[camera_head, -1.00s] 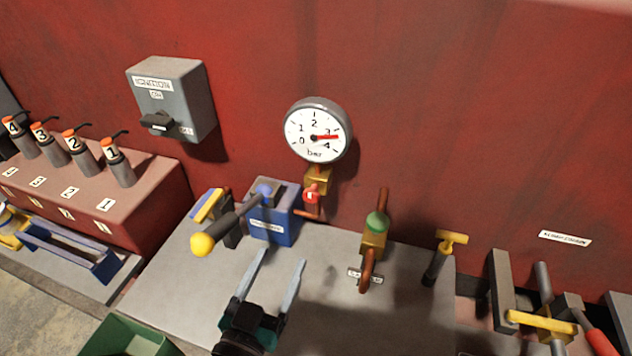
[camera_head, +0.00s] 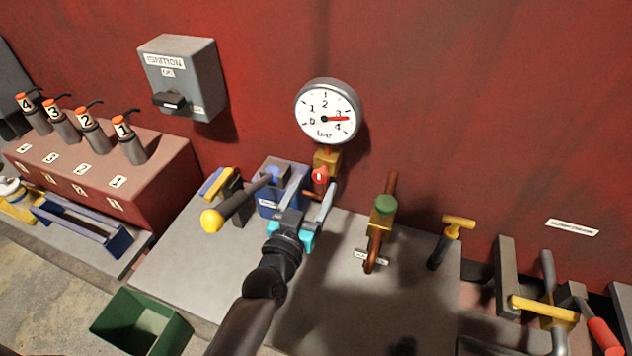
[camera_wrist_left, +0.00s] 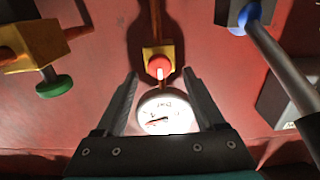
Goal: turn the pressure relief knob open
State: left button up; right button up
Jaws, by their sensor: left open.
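The small red knob (camera_head: 320,175) sits on a brass block (camera_head: 327,160) under the round pressure gauge (camera_head: 328,111). The gauge's red needle points between 3 and 4. My left gripper (camera_head: 308,188) is open, its fingers pointing at the wall close to the red knob. In the left wrist view, which looks upside down, the red knob (camera_wrist_left: 159,67) shows between and just beyond the open fingertips (camera_wrist_left: 160,76), with no contact visible. The gap to the knob is hard to judge. My right gripper is not in view.
Right are a green-knobbed valve (camera_head: 385,206) on a copper pipe and a yellow T-handle (camera_head: 458,223). A green bin (camera_head: 140,322) is at lower left. The grey bench top is partly clear.

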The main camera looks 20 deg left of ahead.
pick_arm(q)
jog(key=shift+w, duration=1.05)
jog(key=shift+c, duration=0.2)
grip_shut()
